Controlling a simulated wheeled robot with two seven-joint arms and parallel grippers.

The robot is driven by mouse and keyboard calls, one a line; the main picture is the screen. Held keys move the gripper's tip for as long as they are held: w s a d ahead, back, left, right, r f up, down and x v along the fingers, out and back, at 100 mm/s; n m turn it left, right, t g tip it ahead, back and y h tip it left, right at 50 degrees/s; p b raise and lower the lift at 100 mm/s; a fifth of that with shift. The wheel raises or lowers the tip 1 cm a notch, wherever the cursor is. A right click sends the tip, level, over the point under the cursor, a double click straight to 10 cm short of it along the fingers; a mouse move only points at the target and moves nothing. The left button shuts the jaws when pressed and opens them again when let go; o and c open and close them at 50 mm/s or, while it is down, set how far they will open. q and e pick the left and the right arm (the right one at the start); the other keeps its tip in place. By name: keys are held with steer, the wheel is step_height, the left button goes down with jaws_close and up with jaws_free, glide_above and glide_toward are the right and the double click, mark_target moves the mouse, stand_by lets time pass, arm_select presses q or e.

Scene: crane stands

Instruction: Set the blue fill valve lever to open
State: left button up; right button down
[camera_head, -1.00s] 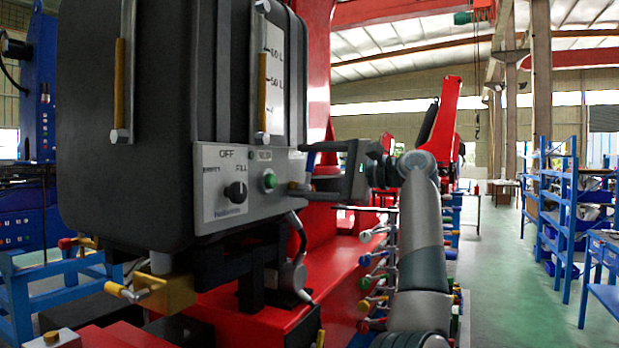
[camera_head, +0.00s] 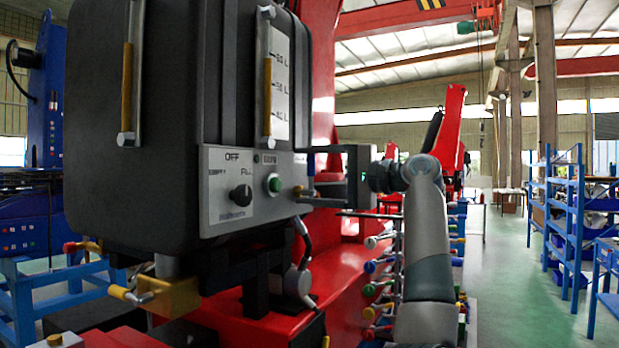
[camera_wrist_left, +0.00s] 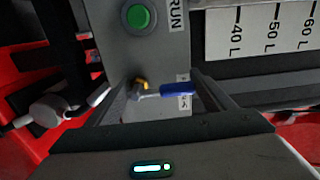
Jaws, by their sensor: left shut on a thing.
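The blue fill valve lever (camera_wrist_left: 176,89) shows between my left gripper's fingers in the wrist view, lying sideways from a brass-and-metal fitting (camera_wrist_left: 140,88). In the head view a small blue part of the lever (camera_head: 311,164) shows at the right end of the grey control panel (camera_head: 222,213). My left gripper (camera_head: 308,172) reaches the panel's right end from the right; it also shows in the wrist view (camera_wrist_left: 160,88). It is shut on the lever, though the exact contact is hard to see. My right gripper is not in view.
The panel carries a black knob (camera_head: 241,195) and a green button (camera_head: 274,184), close to the gripper. The dark tank (camera_head: 160,80) rises above. Several coloured levers (camera_head: 378,266) line the red machine below my arm. Green floor (camera_head: 507,270) is free at the right.

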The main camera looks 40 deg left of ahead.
arm_select(q)
steer(key=o, duration=1.5)
steer(key=shift+f, duration=0.1)
steer(key=shift+o, duration=0.2)
steer(key=shift+d, duration=0.15)
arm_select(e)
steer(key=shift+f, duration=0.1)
arm_select(q)
steer(key=shift+w+d, duration=0.15)
steer(key=shift+d, duration=0.1)
steer(key=b+v, duration=0.1)
steer(key=v, duration=1.5)
steer(key=shift+d, duration=0.3)
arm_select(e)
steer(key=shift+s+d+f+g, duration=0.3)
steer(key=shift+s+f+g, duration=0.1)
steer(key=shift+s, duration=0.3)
arm_select(q)
steer(key=shift+w, duration=0.2)
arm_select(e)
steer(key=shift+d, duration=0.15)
